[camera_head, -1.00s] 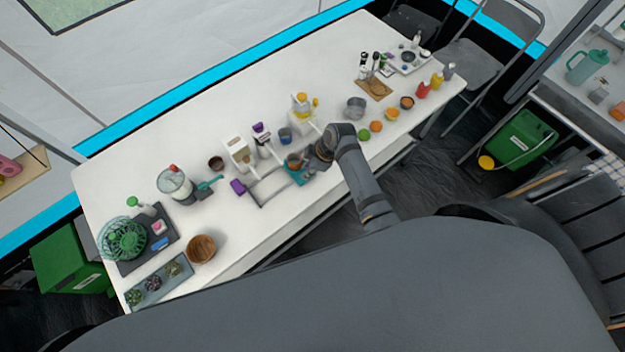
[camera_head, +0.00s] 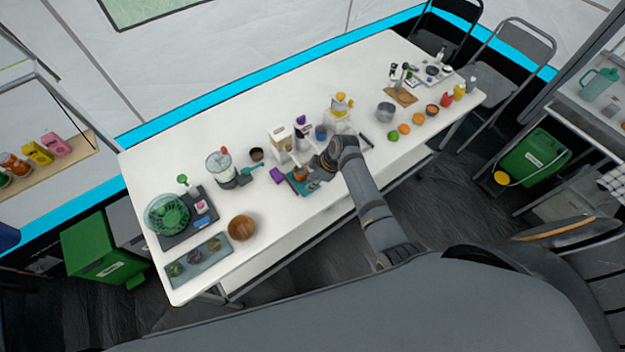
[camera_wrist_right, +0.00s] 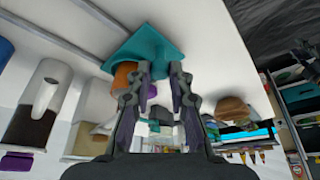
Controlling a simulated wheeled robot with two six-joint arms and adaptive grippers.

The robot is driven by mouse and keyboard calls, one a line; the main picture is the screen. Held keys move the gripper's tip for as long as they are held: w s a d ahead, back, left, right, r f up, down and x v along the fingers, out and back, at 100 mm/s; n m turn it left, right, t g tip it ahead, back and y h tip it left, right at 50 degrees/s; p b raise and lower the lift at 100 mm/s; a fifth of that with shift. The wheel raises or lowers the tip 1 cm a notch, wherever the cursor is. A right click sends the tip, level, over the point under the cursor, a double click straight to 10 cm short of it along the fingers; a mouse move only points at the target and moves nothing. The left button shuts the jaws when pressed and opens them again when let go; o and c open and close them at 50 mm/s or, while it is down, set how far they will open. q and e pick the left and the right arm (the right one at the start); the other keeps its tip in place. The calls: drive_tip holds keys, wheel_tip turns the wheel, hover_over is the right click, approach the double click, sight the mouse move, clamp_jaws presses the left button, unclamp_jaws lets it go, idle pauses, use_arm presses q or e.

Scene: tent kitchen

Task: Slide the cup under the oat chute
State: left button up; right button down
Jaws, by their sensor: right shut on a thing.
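An orange-brown cup (camera_head: 299,174) stands on a teal slide (camera_head: 295,186) at the table's front side; the wrist view shows the cup (camera_wrist_right: 122,78) left of my fingers and the slide (camera_wrist_right: 150,45) at their tips. My right gripper (camera_head: 318,174) is shut on the slide, though its fingers hide the exact grip. A white dispenser with tan contents (camera_head: 282,146) stands behind and left of the cup. A dispenser with dark brown contents (camera_wrist_right: 33,115) stands nearer in the wrist view. No label shows which holds oats. My left gripper is out of view.
A purple block (camera_head: 277,174) is just left of the slide, and pale rails (camera_wrist_right: 55,38) run along the table. Fruit and a metal bowl (camera_head: 385,112) lie right.

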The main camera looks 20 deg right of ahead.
drive_tip(key=shift+s+a, duration=0.1)
drive_tip(key=shift+a, duration=0.1)
drive_tip(key=c, duration=1.2)
unclamp_jaws()
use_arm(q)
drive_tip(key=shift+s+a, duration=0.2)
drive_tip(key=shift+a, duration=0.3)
use_arm(e)
drive_tip(key=shift+a, duration=0.1)
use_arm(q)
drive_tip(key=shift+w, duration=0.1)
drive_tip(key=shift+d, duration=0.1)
use_arm(e)
drive_tip(key=v, duration=1.2)
